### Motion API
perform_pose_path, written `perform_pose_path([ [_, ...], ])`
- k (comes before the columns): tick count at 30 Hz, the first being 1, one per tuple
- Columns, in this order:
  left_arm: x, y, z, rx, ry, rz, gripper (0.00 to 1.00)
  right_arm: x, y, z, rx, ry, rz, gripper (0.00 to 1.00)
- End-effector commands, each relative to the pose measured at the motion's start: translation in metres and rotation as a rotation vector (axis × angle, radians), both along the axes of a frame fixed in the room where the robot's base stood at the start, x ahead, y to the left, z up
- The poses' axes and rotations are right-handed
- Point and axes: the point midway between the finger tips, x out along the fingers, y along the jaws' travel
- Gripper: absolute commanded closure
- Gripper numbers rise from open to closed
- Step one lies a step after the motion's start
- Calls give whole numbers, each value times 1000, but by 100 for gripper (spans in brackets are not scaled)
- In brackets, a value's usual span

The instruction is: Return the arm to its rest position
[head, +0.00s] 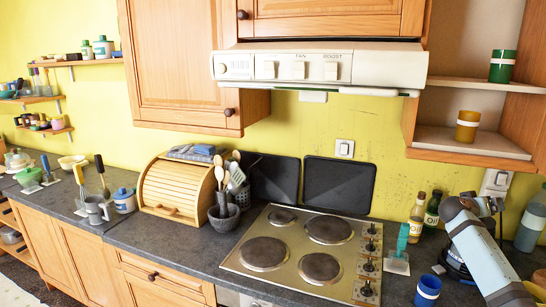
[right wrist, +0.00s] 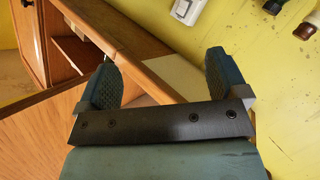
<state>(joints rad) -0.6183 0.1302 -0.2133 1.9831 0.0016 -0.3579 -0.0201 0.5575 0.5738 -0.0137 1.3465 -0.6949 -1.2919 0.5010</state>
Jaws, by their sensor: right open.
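My right arm (head: 485,255) comes in from the lower right in the head view. Its upper end bends above the right end of the counter, below the open wall shelf. I cannot make out its fingers there. In the right wrist view my right gripper (right wrist: 160,77) is open, its two blue-grey padded fingers wide apart with nothing between them. Behind the fingers is a wooden cabinet edge (right wrist: 115,38). My left arm and gripper are out of view.
The open shelf (head: 470,142) holds a yellow cup (head: 467,126) and a green cup (head: 502,66). Bottles (head: 416,219), a blue cup (head: 428,291) and a wall socket (head: 496,182) are near my arm. The hob (head: 343,268) is left of it, bare of pots.

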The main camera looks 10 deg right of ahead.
Motion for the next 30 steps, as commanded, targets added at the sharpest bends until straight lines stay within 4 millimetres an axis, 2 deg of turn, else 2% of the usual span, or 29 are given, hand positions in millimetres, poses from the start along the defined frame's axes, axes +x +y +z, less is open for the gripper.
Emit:
perform_pose_path([
  [3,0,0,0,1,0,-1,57,-10,-22,21,-101,37,-5,8],
  [5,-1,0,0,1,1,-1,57,-15,-32,31,-147,57,-7,8],
  [6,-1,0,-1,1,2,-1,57,-10,-31,30,-152,67,27,8],
  [12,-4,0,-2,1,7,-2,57,36,-6,20,-110,81,349,8],
  [17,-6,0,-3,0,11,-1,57,65,19,21,-116,50,587,8],
  [21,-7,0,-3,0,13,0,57,84,45,29,-143,-14,780,8],
  [27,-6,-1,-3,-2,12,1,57,100,81,51,-220,-159,1009,8],
  [30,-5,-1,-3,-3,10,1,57,95,107,10,-181,-130,1042,8],
])
